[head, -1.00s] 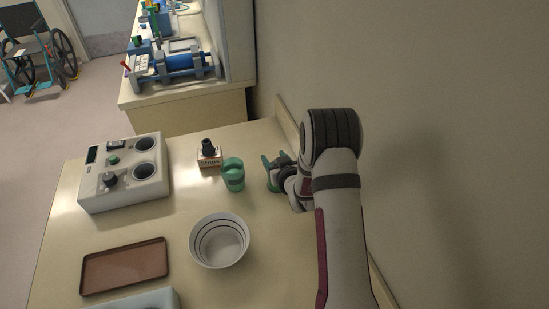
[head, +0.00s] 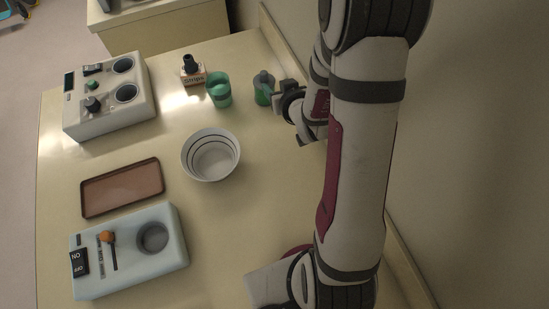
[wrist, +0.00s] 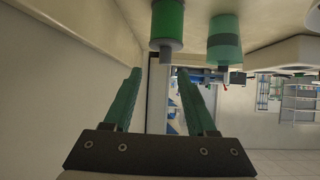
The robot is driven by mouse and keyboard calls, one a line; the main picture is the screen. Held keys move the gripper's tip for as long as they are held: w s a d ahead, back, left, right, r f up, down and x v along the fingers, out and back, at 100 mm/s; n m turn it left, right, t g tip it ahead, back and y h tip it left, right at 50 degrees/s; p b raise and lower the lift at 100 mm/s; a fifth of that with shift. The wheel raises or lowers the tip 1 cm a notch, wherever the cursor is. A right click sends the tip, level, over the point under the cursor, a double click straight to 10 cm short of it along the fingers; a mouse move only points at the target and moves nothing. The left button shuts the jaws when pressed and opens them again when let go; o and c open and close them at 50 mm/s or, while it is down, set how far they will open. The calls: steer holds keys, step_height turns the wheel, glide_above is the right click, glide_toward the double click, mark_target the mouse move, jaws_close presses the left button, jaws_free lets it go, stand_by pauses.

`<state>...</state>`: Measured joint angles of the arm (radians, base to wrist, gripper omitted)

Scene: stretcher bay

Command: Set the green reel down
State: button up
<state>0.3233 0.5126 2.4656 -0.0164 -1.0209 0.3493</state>
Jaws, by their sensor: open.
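The green reel (wrist: 167,22) stands on the table in the wrist view, which looks upside down, with a short grey stem on its top. In the head view the reel (head: 262,98) is at the far right of the table, partly covered by my gripper (head: 268,84). In the wrist view the two teal fingers of my gripper (wrist: 159,72) are apart with nothing held between them. The stem's end lies near the gap between the fingertips; the reel's body is beyond them. I cannot tell whether a finger touches it.
A green cup (head: 219,92) stands left of the reel, beside a box labelled Snips (head: 194,78). A white bowl (head: 210,159), brown tray (head: 122,187), pale device (head: 130,270) and grey device (head: 110,105) are on the table. A wall is close on the right.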

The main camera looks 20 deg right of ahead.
steer(key=s+a+r+m+g+y, duration=0.1)
steer(key=s+a+r+g, duration=0.2)
steer(key=s, duration=0.7)
steer(key=s+a+r+m+g, duration=0.2)
steer(key=s+a+g, duration=0.3)
steer(key=s, duration=0.5)
steer(key=s+a+r+m+g+y, duration=0.1)
steer(key=s+a+r+g, duration=0.3)
steer(key=s, duration=0.6)
steer(key=shift+a+r+m+y, duration=0.3)
steer(key=shift+a+r, duration=0.05)
steer(key=shift+r, duration=0.1)
